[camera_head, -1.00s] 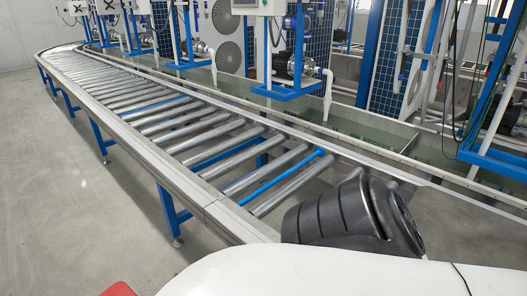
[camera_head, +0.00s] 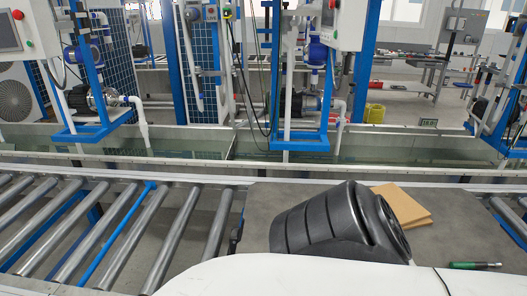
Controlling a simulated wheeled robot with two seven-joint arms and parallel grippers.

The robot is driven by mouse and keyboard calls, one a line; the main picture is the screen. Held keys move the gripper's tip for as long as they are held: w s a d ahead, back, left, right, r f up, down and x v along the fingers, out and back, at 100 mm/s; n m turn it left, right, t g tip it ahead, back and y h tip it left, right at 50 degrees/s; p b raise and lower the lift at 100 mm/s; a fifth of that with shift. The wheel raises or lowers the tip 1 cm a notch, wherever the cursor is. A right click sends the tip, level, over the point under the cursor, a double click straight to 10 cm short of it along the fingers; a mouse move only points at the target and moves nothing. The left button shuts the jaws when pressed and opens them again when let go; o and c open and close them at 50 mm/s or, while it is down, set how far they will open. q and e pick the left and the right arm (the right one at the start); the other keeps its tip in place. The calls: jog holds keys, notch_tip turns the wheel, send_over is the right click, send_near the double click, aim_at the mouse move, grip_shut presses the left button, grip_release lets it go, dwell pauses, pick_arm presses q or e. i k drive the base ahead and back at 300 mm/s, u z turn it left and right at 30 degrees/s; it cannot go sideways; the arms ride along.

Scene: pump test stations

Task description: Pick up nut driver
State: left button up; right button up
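A small hand tool with a black and green handle and a short bright metal shaft, which looks like the nut driver (camera_head: 474,265), lies on the grey work surface (camera_head: 452,222) at the lower right. Its shaft points right. The lower edge of the view is filled by white and black ribbed parts that look like my own body, close to the tool's near side. Neither of my grippers is in view.
A stack of brown cardboard (camera_head: 404,205) lies on the surface behind the tool. A roller conveyor (camera_head: 110,225) runs off to the left. Behind are a water trough (camera_head: 190,140) and pump stands with blue frames (camera_head: 290,142). The surface around the tool is clear.

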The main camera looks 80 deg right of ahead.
aim_at(467, 265)
jog(key=z, duration=4.25)
